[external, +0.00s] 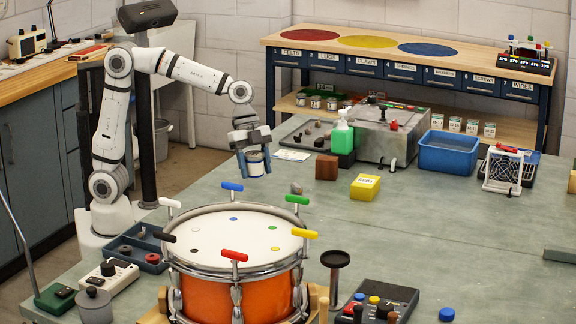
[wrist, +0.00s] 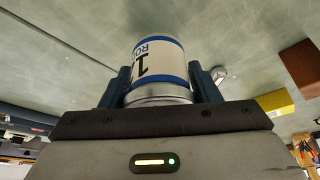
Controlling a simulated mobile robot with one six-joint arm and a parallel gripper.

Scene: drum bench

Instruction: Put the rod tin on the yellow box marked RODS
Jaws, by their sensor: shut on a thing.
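My gripper (external: 254,168) is shut on the rod tin (external: 256,161) and holds it above the table, behind the drum. The tin has a white label with blue bands. In the wrist view the tin (wrist: 160,68) sits between the two dark fingers, its label partly readable. A yellow block that looks like the same box (wrist: 274,101) shows at the right of the wrist view.
A brown block (external: 327,167) and a green spray bottle (external: 342,140) stand between my gripper and the yellow box, slightly behind. The orange drum (external: 237,285) with coloured T-handles stands in front.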

